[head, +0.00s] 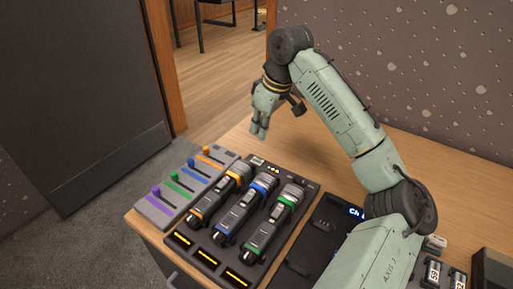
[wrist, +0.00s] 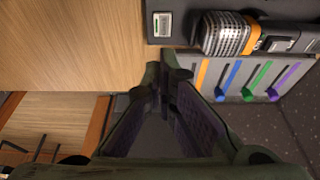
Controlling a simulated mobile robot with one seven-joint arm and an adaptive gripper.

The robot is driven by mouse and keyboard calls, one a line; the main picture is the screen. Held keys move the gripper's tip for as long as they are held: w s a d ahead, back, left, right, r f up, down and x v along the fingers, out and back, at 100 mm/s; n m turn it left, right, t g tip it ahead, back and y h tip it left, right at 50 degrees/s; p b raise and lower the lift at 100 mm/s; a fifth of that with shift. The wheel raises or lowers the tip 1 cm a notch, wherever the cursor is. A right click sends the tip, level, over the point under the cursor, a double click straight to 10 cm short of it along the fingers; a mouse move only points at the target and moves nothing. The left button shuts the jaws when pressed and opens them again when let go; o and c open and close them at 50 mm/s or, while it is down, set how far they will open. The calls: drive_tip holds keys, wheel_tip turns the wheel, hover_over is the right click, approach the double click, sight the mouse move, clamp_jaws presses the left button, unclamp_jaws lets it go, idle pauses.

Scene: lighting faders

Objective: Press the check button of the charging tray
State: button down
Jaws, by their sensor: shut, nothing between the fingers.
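My gripper (head: 259,132) is shut and empty, fingers pointing down, behind the fader panel and the microphone tray.
Three microphones with orange (head: 218,200), blue (head: 245,210) and green (head: 274,223) bands lie in their tray. A grey fader panel (head: 150,208) with coloured sliders is at the left. Small numbered blocks (head: 433,272) are at the right. Wood behind the trays is clear.

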sight(253, 158)
drive_tip(key=x, duration=0.2)
drive_tip(key=p+x, duration=0.1)
drive_tip(key=x, duration=0.4)
drive_tip(key=shift+s+d+f, duration=0.15)
drive_tip(key=shift+s+d, duration=0.05)
drive_tip(key=shift+d, duration=0.15)
drive_tip(key=shift+f, duration=0.45)
